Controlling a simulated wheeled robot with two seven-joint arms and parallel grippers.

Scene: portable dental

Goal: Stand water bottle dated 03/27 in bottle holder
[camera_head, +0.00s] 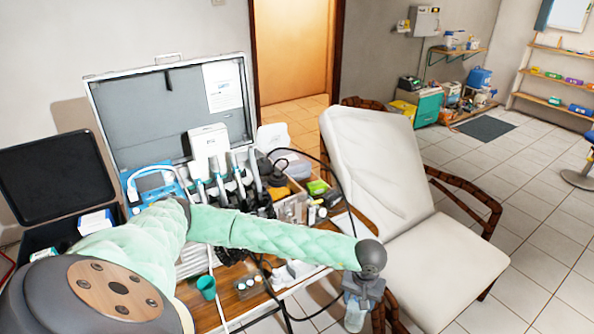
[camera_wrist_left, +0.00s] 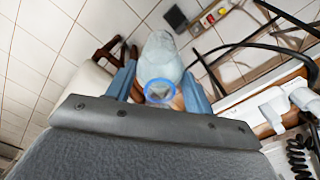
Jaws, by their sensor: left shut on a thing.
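The bottle is clear of the table. No date can be read on it. I cannot make out the bottle holder in either view. My right gripper is not in view.
The wooden table (camera_head: 250,308) carries an open metal case (camera_head: 170,105) with dental handpieces, a green cup (camera_head: 206,287) and several small items. Black hoses loop near the arm. A reclined white chair (camera_head: 375,160) stands right of the table. Tiled floor at right is open.

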